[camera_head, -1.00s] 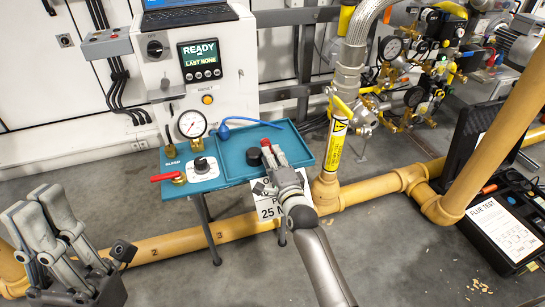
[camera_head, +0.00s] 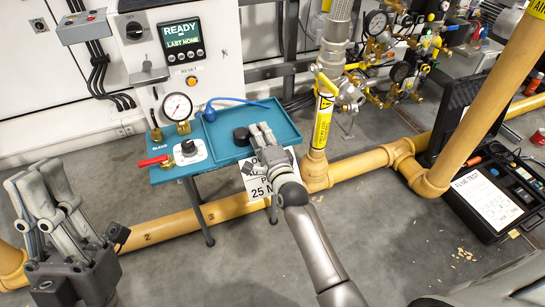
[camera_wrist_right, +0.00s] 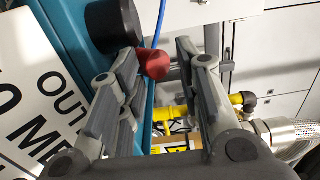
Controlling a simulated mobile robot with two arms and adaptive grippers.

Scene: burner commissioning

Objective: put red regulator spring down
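The red regulator spring shows as a small red piece (camera_wrist_right: 153,64) in the right wrist view, by the tip of the left-hand finger and partly hidden by it. It sits next to a black round part (camera_wrist_right: 112,24) on the teal tray. In the head view I cannot make out the red piece; my right gripper covers that spot. My right gripper (camera_wrist_right: 160,75) has its fingers apart, with a clear gap beside the red piece. In the head view it (camera_head: 262,130) is over the tray (camera_head: 222,127). My left gripper (camera_head: 38,180) is open and empty at the lower left.
The black part (camera_head: 241,136) lies on the tray, with a blue tube (camera_head: 235,101) behind it. A red-handled valve (camera_head: 152,161) and a gauge (camera_head: 177,106) are left of the tray. A yellow pipe (camera_head: 316,172) stands close at right. A white sign (camera_head: 259,184) hangs in front.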

